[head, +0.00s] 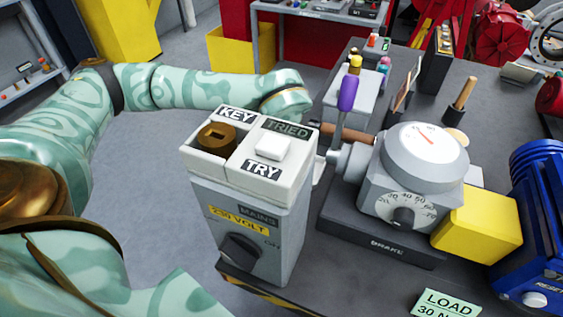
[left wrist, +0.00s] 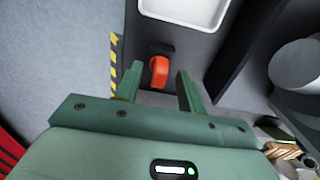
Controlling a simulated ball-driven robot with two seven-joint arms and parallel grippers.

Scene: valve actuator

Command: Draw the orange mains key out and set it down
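In the left wrist view the orange key (left wrist: 159,71) stands or lies on the dark bench top, clear of the lock. My left gripper (left wrist: 160,72) is open around it, with a gap on each side; the fingers do not appear to touch it. In the head view the mains box (head: 252,245) has a bronze lock (head: 216,138) under the KEY label, its slot empty. The orange key and my left gripper are hidden behind the box there; my left arm (head: 210,88) reaches in from the left. My right gripper is in neither view.
A white tray (left wrist: 185,10) lies just beyond the key, and a yellow-black striped edge (left wrist: 115,65) runs to its left. Right of the box stand the grey valve actuator (head: 412,180), a purple-handled lever (head: 347,94) and a yellow block (head: 480,225).

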